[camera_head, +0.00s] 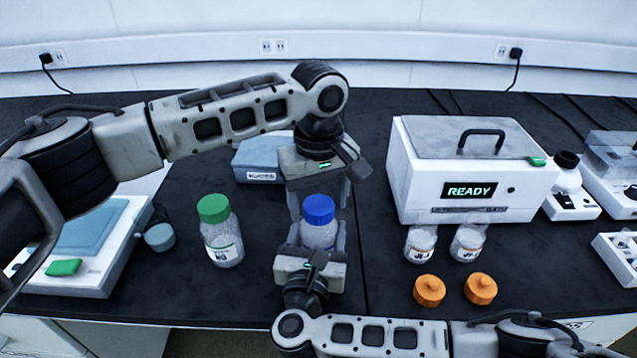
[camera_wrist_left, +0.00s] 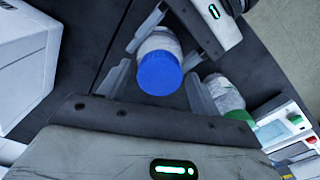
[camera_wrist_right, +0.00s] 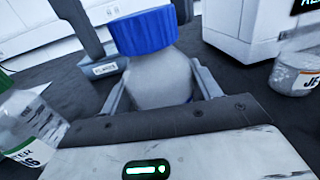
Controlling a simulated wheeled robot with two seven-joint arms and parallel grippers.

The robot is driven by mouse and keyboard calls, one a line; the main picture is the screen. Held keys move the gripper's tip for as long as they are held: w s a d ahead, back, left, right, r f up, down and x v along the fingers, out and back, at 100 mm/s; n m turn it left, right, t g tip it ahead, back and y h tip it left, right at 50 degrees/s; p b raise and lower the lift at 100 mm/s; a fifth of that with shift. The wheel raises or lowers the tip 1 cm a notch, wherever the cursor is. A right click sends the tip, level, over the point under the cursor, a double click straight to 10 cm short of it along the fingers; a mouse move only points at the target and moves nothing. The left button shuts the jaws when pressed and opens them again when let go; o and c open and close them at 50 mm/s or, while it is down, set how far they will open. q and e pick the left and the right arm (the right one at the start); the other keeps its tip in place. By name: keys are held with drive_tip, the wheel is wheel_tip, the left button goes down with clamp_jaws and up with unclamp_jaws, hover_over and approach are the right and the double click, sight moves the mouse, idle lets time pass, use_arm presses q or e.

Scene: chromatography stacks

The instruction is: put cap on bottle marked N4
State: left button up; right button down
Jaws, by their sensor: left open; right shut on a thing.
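A bottle (camera_head: 318,236) with a blue cap (camera_head: 319,208) stands upright at the middle of the bench; its label is hidden. The cap sits on its mouth and looks level. My right gripper (camera_head: 320,243) is shut on the bottle's body from the front. My left gripper (camera_head: 319,200) is open, reaching from behind, with its fingers on either side of the blue cap, apart from it. In the left wrist view the blue cap (camera_wrist_left: 159,73) lies between the open fingers. The right wrist view shows the blue cap (camera_wrist_right: 143,30) above the held bottle.
A green-capped bottle (camera_head: 222,245) stands just left. Two clear open-topped jars (camera_head: 420,243) (camera_head: 467,242) and two orange caps (camera_head: 429,291) (camera_head: 480,289) are at right, before a white "READY" box (camera_head: 420,190). A blue-topped box (camera_head: 257,160) stands behind.

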use_arm(q)
drive_tip(key=shift+f, duration=0.15)
drive_tip(key=shift+c, duration=0.3)
drive_tip(key=c, duration=0.9)
drive_tip(key=m, duration=0.6)
drive_tip(key=shift+c, duration=0.2)
drive_tip(key=m, duration=0.7)
drive_tip(key=shift+m, duration=0.4)
drive_tip(key=m, duration=1.3)
drive_tip(key=shift+f+m, duration=0.1)
drive_tip(key=shift+m, duration=0.3)
drive_tip(key=o, duration=1.1)
